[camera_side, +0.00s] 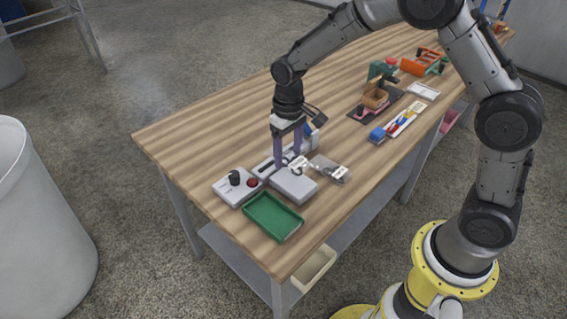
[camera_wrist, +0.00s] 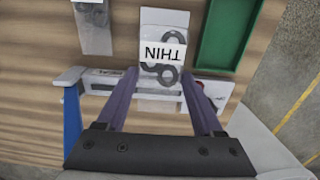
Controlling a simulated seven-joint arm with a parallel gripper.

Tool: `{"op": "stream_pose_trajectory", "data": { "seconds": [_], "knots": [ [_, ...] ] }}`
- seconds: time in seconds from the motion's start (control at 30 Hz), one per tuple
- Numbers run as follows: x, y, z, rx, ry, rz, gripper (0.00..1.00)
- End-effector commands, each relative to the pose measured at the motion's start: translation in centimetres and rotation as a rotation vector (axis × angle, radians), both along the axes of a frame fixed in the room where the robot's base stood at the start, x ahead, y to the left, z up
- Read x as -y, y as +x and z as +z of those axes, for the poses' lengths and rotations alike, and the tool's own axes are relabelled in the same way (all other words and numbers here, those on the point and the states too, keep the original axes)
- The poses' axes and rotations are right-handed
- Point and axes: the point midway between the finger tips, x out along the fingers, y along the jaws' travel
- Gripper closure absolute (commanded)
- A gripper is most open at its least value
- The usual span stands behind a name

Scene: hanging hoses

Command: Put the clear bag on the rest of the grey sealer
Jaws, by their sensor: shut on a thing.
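The clear bag (camera_wrist: 165,77) has a white label reading THIN and dark rings inside. In the wrist view it sits between the fingertips of my gripper (camera_wrist: 160,88). In the side view my gripper (camera_side: 288,163) points down over the grey sealer (camera_side: 266,168), shut on the bag (camera_side: 299,164). The sealer's pale grey rest (camera_side: 293,186) is the flat block in front of my fingers. The bag is at the sealer-bar side of the rest; I cannot tell whether it touches the rest. The sealer has a blue handle (camera_wrist: 72,115).
A green tray (camera_side: 272,217) and a control box (camera_side: 238,187) with a black knob and red button stand left. Tools and small parts lie farther right. Bare wood lies behind the sealer.

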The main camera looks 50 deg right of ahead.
Motion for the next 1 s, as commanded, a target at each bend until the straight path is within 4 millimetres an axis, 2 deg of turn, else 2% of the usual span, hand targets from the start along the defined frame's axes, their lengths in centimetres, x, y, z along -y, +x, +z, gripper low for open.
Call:
{"op": "stream_pose_trajectory", "data": {
  "seconds": [0.27,0.5,0.9,0.93,1.0],
  "knots": [
    [-0.1,1.3,-1.6,0.000,0.000,0.000,0.85],
    [-0.1,1.4,-4.6,-0.002,0.000,0.000,0.85],
    [-0.1,1.4,-5.1,0.000,0.000,0.000,0.85],
    [-0.1,1.4,-5.1,0.000,0.000,0.000,0.28],
    [-0.1,1.4,-5.0,0.000,0.000,0.000,0.15]
  ]
}}
